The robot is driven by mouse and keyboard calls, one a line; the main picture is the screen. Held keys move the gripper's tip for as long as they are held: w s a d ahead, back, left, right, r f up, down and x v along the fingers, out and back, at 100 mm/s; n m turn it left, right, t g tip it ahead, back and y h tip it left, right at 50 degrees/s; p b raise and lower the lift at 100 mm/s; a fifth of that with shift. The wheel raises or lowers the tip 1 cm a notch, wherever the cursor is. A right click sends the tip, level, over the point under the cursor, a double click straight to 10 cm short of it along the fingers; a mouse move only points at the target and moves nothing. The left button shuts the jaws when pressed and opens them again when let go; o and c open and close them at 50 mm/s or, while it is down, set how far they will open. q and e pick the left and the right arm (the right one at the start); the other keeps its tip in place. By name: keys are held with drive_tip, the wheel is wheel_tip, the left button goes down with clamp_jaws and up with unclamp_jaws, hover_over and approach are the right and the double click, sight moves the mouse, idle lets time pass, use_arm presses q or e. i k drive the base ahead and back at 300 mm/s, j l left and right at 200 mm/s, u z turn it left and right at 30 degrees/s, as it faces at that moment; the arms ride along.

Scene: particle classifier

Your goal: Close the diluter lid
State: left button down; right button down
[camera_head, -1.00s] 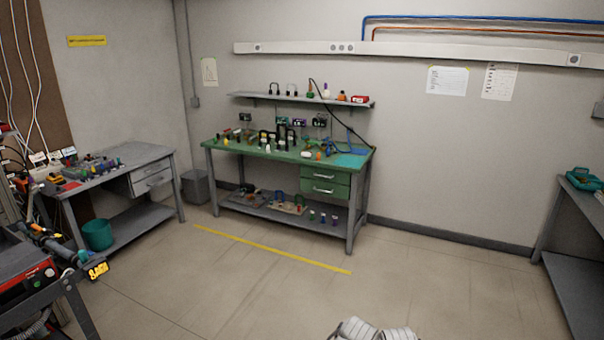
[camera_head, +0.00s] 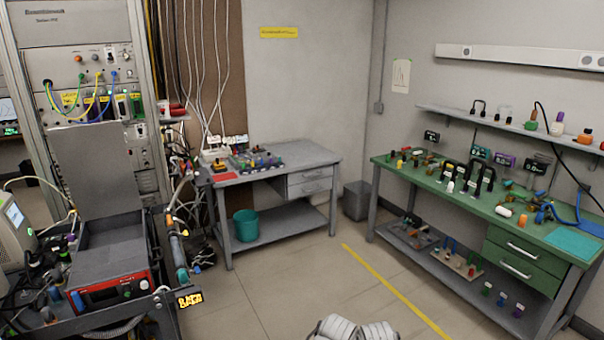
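The diluter (camera_head: 125,287), a dark grey box with a red and black front panel, sits on a cart at the lower left of the head view. Its flat grey lid (camera_head: 95,185) stands open, raised nearly upright at the back edge of the box. The open top shows a dark interior. Two white ribbed parts at the bottom centre edge look like part of my own body. Neither my left nor my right gripper can be made out, and nothing of mine is near the lid.
A tall instrument rack (camera_head: 85,80) with cables stands behind the cart (camera_head: 150,306). A grey table (camera_head: 290,160) with a teal bin (camera_head: 246,226) below is right of it. A green workbench (camera_head: 440,190) stands at the right. The floor in front (camera_head: 290,290) is clear.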

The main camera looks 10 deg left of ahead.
sight(93, 160)
drive_tip(key=i+u, duration=0.2)
drive_tip(key=i, duration=0.45)
drive_tip(key=i+u, duration=0.25)
drive_tip(key=i, duration=0.4)
drive_tip(key=i+l+u, duration=0.2)
drive_tip(key=i, duration=0.45)
drive_tip(key=i+j+u, duration=0.15)
drive_tip(key=i+u, duration=0.3)
drive_tip(key=i, duration=0.25)
drive_tip(key=i+l+u, duration=0.1)
drive_tip(key=i+u, duration=0.35)
drive_tip(key=i, duration=0.3)
